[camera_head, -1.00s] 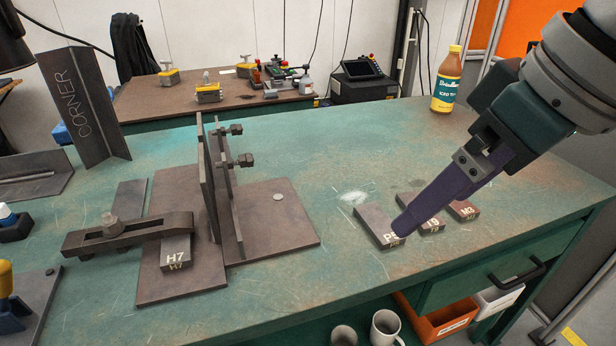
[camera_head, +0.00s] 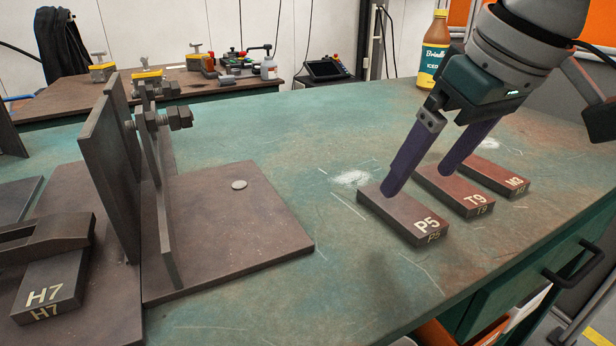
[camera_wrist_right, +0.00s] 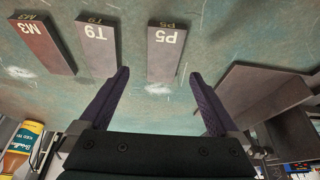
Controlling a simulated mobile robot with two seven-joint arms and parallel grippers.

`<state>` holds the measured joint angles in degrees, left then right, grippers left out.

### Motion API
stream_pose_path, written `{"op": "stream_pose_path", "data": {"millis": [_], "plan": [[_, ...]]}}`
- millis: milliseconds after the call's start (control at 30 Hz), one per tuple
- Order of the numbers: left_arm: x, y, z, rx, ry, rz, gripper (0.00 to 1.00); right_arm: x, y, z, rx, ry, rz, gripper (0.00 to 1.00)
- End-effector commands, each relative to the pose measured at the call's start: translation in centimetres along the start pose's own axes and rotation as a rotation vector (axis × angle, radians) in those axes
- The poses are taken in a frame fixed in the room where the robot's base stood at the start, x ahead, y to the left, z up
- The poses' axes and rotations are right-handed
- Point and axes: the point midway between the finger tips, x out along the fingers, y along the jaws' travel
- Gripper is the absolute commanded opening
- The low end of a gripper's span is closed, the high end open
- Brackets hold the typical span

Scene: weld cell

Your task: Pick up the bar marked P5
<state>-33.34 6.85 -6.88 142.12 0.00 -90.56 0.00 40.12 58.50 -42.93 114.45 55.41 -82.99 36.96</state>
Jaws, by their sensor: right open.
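The bar marked P5 (camera_head: 397,212) is a flat dark-brown block with pale lettering, lying on the green bench. It also shows in the right wrist view (camera_wrist_right: 165,52), ahead of the fingertips and between their lines. My right gripper (camera_head: 418,180) is open and empty, its purple fingers spread. In the head view one finger overlaps P5's back end and the other overlaps the back of the bar marked T9 (camera_head: 462,197). The right gripper shows in the wrist view (camera_wrist_right: 160,80) with nothing between its fingers. I cannot tell whether a finger touches a bar. My left gripper is not in view.
The reddish bar marked M3 (camera_head: 497,178) lies right of T9. A steel base plate (camera_head: 270,225) with upright plates and bolts stands left of P5. The bar marked H7 (camera_head: 48,283) sits under a clamp. A bottle (camera_head: 433,55) stands at the back. Bench front of P5 is clear.

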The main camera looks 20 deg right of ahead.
Motion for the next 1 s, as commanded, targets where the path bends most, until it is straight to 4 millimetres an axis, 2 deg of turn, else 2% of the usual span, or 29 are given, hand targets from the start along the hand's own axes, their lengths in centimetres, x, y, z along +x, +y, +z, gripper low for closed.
{"op": "stream_pose_path", "data": {"millis": [200, 300, 533, 1000], "plan": [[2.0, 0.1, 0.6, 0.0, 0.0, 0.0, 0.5, 3.6, -0.5, 0.8, 0.001, -0.001, -0.001, 0.97], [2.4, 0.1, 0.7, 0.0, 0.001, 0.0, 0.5, 4.7, -0.5, 0.8, 0.001, -0.001, 0.0, 0.97], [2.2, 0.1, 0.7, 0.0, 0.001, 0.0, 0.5, 4.7, -0.5, 0.6, -0.001, 0.0, 0.0, 0.97], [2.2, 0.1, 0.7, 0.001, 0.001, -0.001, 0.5, 4.7, -0.5, 0.6, -0.001, 0.0, 0.0, 0.45]]}}
